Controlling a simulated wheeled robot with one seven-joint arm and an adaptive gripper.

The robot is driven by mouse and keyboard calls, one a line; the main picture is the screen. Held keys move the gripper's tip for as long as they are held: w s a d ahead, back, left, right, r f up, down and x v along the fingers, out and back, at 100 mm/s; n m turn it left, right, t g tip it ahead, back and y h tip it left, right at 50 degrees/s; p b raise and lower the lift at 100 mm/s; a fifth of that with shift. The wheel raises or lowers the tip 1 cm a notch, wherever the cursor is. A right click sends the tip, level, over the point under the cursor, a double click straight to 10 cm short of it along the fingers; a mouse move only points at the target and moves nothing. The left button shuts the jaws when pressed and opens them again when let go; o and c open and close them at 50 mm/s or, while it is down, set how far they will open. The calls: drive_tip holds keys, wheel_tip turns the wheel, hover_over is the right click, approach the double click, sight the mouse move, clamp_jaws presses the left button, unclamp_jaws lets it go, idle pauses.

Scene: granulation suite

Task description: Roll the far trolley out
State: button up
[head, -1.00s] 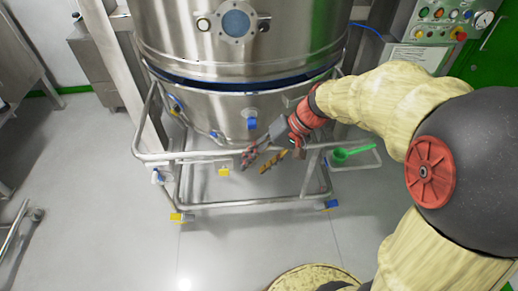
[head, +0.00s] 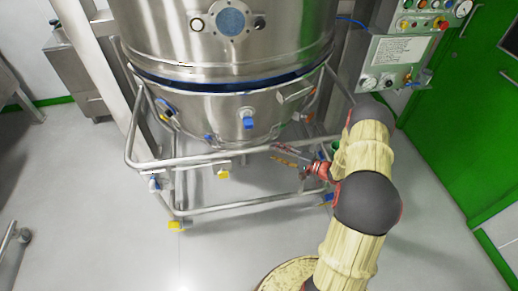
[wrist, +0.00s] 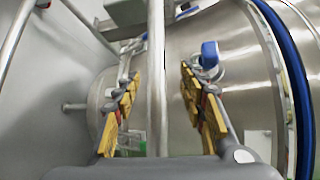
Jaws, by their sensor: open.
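The trolley is a steel tube frame (head: 236,208) on castors with yellow and blue parts, standing under a large steel vessel. A steel bowl (head: 205,112) with blue fittings sits within the frame. My gripper (head: 283,155) is at the right part of the trolley's upper front rail (head: 195,160), with its fingers apart. In the wrist view, a steel tube (wrist: 157,95) passes between the open, yellow-padded fingers of my gripper (wrist: 160,62). Neither finger visibly clamps it. My arm hides the trolley's right end.
The upper vessel (head: 285,35) stands above a dark blue seal ring (head: 230,86). A control panel (head: 405,45) is at the right, beside a green door (head: 465,120). A steel cabinet (head: 80,75) stands at the left. Floor (head: 110,235) in front of the trolley is clear.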

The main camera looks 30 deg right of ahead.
sight(268, 150)
drive_tip(key=shift+d+f, duration=0.3)
drive_tip(key=shift+f, duration=0.1)
drive_tip(key=shift+w+a+f, duration=0.1)
drive_tip(key=shift+w+a, duration=0.05)
drive_tip(key=shift+w, duration=0.05)
drive_tip(key=b+x, duration=0.2)
drive_tip(key=x, duration=0.5)
drive_tip(key=shift+w, duration=0.2)
drive_tip(key=shift+c, duration=0.9)
clamp_jaws()
